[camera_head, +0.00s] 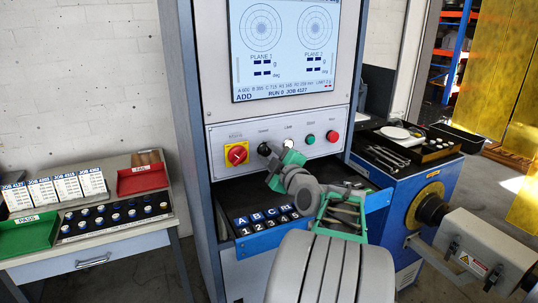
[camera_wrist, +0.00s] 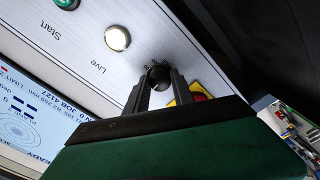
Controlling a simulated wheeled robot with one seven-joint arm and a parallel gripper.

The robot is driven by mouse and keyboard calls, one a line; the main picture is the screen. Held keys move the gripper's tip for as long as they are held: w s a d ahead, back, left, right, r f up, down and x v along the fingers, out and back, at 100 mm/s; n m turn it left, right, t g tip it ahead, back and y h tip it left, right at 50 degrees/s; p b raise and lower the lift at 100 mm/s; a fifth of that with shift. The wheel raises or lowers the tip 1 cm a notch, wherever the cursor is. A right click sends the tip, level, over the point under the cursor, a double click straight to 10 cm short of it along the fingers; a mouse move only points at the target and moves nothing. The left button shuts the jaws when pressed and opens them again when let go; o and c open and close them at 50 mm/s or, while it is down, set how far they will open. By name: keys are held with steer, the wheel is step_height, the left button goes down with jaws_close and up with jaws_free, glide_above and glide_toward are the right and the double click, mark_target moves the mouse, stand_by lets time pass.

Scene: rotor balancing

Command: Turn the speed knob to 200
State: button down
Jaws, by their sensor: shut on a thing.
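The speed knob (camera_head: 264,149) is a small black knob on the pale control panel (camera_head: 222,138), between the red-and-yellow main switch (camera_head: 237,154) and the white lamp (camera_head: 288,143). My gripper (camera_head: 272,157) is at the panel with its fingers on the knob. In the wrist view the black knob (camera_wrist: 159,76) sits between the two dark fingers of my gripper (camera_wrist: 160,86), which are shut on it. The scale marks around the knob are mostly hidden, so I cannot read its setting.
Green (camera_head: 310,139) and red (camera_head: 333,136) buttons lie to the right on the panel. The screen (camera_head: 284,50) is above. A keypad drawer (camera_head: 240,222) sits below. A side table with a red tray (camera_head: 142,179) and green tray (camera_head: 28,233) stands left.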

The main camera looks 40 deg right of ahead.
steer(key=shift+f+m+b, duration=0.15)
steer(key=shift+m+b, duration=0.15)
steer(key=shift+b, duration=0.1)
steer(key=m+b, duration=0.2)
steer(key=shift+f+b, duration=0.15)
steer(key=shift+b, duration=0.2)
steer(key=shift+m+b, duration=1.5)
steer(key=shift+m, duration=1.1)
steer(key=c, duration=1.1)
jaws_free()
steer(key=shift+r, duration=0.2)
steer(key=shift+r, duration=0.1)
